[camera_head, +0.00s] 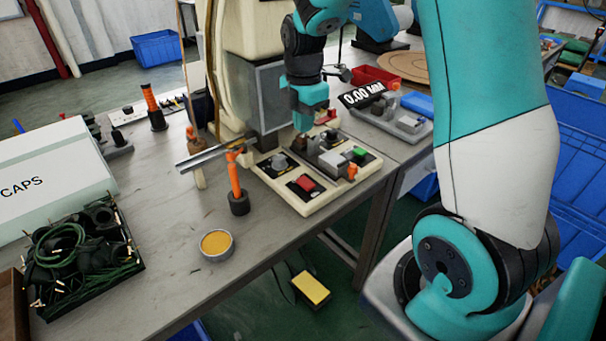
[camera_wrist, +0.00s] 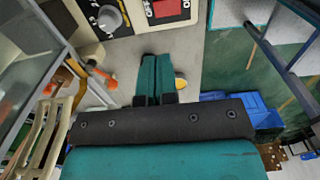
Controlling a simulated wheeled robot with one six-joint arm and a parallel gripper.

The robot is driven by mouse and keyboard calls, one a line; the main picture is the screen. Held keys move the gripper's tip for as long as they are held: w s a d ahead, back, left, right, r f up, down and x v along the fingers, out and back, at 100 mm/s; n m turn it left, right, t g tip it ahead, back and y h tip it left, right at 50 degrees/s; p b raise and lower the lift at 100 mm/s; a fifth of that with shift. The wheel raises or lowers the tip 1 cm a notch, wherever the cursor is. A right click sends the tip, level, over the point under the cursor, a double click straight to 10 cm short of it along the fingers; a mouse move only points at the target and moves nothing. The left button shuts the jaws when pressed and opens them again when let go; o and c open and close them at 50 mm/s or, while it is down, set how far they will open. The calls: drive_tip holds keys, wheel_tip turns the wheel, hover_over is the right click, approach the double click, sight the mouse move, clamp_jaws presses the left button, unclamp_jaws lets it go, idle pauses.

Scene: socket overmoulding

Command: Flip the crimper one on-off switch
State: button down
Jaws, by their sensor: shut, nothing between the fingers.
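The crimper (camera_head: 258,25) is a cream machine at the back of the bench. Its cream control panel (camera_head: 262,176) has a red rocker switch (camera_head: 305,184) with markings and a grey knob (camera_head: 279,162). The wrist view shows the same red switch (camera_wrist: 167,9) at the top edge, partly cut off, with the knob (camera_wrist: 108,19) left of it. My gripper (camera_head: 301,130) is over the panel area, behind the red switch in the head view. In the wrist view my gripper (camera_wrist: 156,57) has its teal fingers together and empty, apart from the switch.
A second panel part with a green button (camera_head: 359,153) adjoins on the right. An orange-handled tool (camera_head: 236,180) and a round tin (camera_head: 216,243) stand in front of the crimper. A box of black parts (camera_head: 82,245) is at left.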

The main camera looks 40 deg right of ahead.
sight(304, 179)
wheel_tip(304, 179, down, 14)
idle(0.7)
